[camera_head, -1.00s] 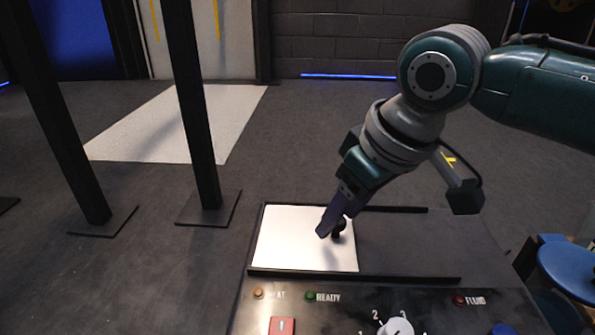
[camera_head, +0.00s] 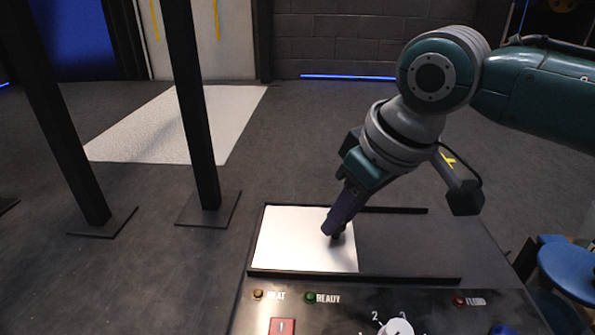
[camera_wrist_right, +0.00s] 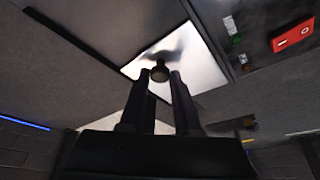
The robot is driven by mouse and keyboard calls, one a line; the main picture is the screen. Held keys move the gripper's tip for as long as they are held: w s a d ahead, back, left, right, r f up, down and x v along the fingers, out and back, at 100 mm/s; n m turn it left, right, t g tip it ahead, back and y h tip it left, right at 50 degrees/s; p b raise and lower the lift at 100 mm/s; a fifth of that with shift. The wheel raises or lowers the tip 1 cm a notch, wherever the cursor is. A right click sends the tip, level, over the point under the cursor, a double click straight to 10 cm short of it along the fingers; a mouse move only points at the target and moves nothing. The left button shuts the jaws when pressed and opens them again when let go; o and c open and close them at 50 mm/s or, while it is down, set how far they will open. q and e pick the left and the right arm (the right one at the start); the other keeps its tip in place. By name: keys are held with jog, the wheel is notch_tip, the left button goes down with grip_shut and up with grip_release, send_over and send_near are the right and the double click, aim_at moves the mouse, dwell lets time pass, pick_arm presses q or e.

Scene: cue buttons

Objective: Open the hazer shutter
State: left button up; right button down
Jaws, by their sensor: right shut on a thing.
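The hazer shutter (camera_head: 290,238) is a white plate lying between dark rails on top of the hazer. It covers the left part of the track and also shows in the right wrist view (camera_wrist_right: 195,62). A small dark knob (camera_wrist_right: 160,72) stands near its right edge. My right gripper (camera_head: 333,231) reaches down onto the knob, mostly hiding it in the head view. In the right wrist view its two fingers (camera_wrist_right: 160,80) sit on either side of the knob, shut on it. My left gripper is not in view.
Right of the shutter, the track (camera_head: 400,242) is dark and clear. The front panel holds a red switch (camera_head: 282,326), a white dial (camera_head: 397,328) and small lamps. Black posts (camera_head: 195,120) stand at the left. A blue stool (camera_head: 570,268) is at the right.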

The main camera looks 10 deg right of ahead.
dwell(0.6)
jog(key=shift+s+d+r+p, duration=0.15)
jog(key=shift+d+p, duration=0.1)
jog(key=shift+p, duration=0.2)
jog(key=d+p, duration=0.1)
jog(key=s+d+p, duration=0.1)
jog(key=d+p, duration=0.2)
jog(key=p, duration=0.1)
jog(key=shift+s+d+r, duration=0.25)
jog(key=shift+d, duration=0.1)
jog(key=d, duration=0.1)
jog(key=d+p, duration=0.1)
jog(key=d, duration=0.1)
jog(key=s+d+p, duration=0.1)
jog(key=shift+d+f, duration=0.25)
jog(key=shift+f, duration=0.1)
jog(key=shift+d+f, duration=0.1)
jog(key=shift+d, duration=0.05)
jog(key=shift+s, duration=0.1)
jog(key=c, duration=0.6)
grip_release()
